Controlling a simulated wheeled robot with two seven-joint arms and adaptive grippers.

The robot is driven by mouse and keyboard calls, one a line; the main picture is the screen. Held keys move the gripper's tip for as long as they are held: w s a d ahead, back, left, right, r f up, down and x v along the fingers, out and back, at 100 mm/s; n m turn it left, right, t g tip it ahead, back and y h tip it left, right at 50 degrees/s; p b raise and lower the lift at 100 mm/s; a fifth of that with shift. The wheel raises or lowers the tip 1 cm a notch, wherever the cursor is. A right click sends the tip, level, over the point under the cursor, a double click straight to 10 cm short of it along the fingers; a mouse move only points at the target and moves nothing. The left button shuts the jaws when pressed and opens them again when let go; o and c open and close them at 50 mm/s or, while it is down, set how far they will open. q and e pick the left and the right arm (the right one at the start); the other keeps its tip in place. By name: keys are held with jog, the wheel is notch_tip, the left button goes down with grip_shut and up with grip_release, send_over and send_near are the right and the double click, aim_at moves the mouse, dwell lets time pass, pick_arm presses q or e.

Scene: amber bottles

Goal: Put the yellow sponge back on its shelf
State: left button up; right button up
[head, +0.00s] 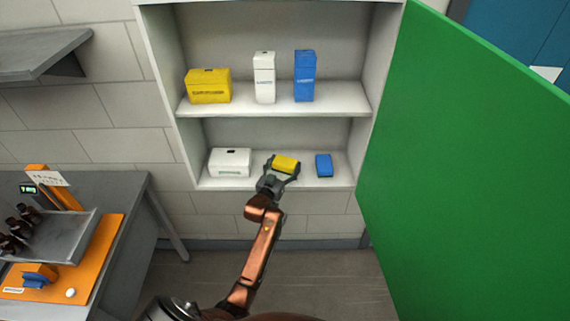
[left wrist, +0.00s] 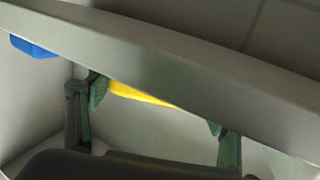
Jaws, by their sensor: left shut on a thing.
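The yellow sponge (head: 286,163) is at the lower shelf (head: 307,180) of the open white cabinet, between a white box and a blue sponge. My left gripper (head: 283,168) reaches in from the front and is shut on the yellow sponge, a finger at each end. In the left wrist view the yellow sponge (left wrist: 142,95) shows between the two fingers (left wrist: 158,118), partly hidden by a grey shelf edge. I cannot tell whether the sponge touches the lower shelf. My right gripper is not in view.
On the lower shelf stand a white box (head: 230,162) and a blue sponge (head: 324,165). The upper shelf (head: 275,105) is close above, with yellow, white and blue boxes. A green door (head: 450,170) stands open at right. A table with bottles is at left.

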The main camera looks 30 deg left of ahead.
pick_arm(q)
jog(key=shift+f, duration=0.15)
jog(key=o, duration=1)
jog(key=shift+s, duration=0.15)
jog(key=s, duration=0.4)
jog(key=s+d, duration=0.1)
jog(key=s, duration=0.2)
jog(key=s+d+r, duration=0.1)
jog(key=s, duration=0.3)
jog(key=shift+s, duration=0.3)
